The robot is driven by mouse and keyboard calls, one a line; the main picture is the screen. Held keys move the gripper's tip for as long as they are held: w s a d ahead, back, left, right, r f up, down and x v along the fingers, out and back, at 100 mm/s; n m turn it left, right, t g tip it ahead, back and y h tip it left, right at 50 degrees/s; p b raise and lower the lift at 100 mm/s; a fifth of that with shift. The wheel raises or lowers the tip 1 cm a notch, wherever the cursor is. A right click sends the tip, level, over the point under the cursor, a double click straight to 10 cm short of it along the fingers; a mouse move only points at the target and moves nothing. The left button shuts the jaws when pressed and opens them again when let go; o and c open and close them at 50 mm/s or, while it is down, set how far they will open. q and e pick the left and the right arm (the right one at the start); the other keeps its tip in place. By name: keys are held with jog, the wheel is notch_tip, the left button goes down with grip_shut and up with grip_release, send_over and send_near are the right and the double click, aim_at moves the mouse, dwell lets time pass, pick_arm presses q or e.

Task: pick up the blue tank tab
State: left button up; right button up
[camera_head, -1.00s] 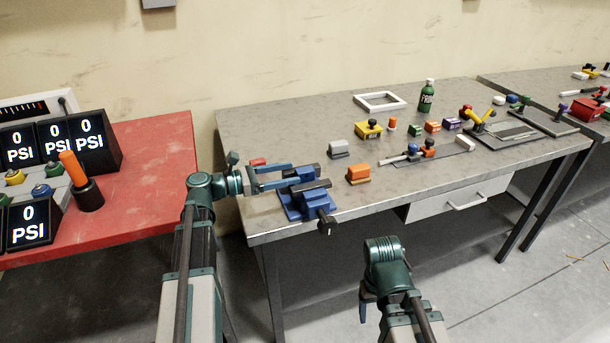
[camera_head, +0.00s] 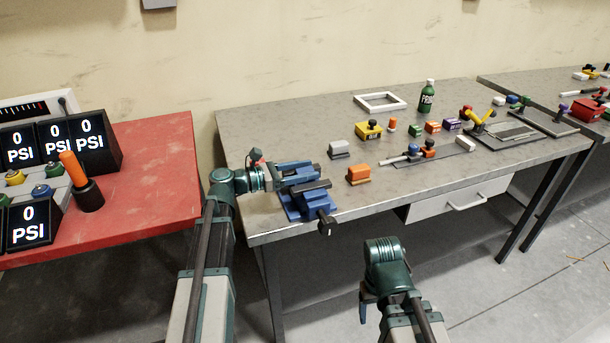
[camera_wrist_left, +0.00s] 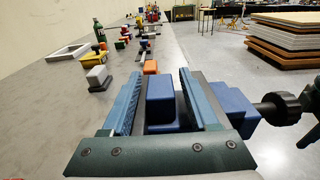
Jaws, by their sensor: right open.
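The blue tank tab (camera_wrist_left: 160,97) is a small blue block on a wider base. In the left wrist view it sits between the two fingers of my left gripper (camera_wrist_left: 160,75). The gripper is open, with a gap visible between the block and at least the left finger. In the head view my left gripper (camera_head: 303,176) is low at the left end of the grey bench, over the blue vise (camera_head: 302,205), and the tab cannot be made out there. My right gripper (camera_head: 366,306) hangs in front of the bench, open, partly hidden by its arm.
The vise's black handle (camera_wrist_left: 278,108) stands close right of my left fingers. A grey tab (camera_head: 340,149) and an orange tab (camera_head: 358,174) stand beyond. The bench's back left is clear.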

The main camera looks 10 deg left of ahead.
pick_arm(q)
grip_shut()
